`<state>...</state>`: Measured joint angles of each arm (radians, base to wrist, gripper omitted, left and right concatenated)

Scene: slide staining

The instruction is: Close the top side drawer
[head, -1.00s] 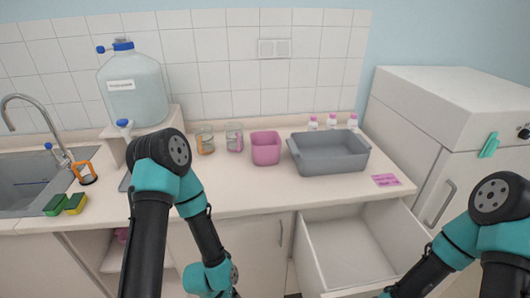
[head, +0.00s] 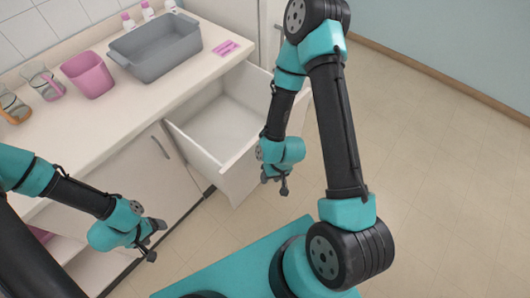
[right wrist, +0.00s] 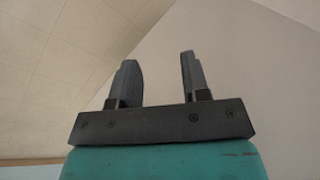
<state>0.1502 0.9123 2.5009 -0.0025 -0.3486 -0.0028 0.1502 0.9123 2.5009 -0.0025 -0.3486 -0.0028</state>
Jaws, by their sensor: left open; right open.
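The top side drawer (head: 212,134) is white, empty and pulled well out from under the counter in the head view. Its front panel (head: 250,165) faces the floor side, near my right arm. My right gripper (head: 284,187) is just outside the front panel, to its right, open and empty. The right wrist view shows both fingers (right wrist: 155,80) apart with nothing between them and a plain pale surface beyond. My left gripper (head: 155,240) is open and empty, low in front of the cabinet doors, left of the drawer.
The counter (head: 110,125) carries a grey basin (head: 158,50), a pink container (head: 88,75), glass beakers (head: 45,82), several small bottles and a pink label (head: 226,48). A closed cabinet door (head: 140,170) is left of the drawer. The floor (head: 440,150) is clear on the right.

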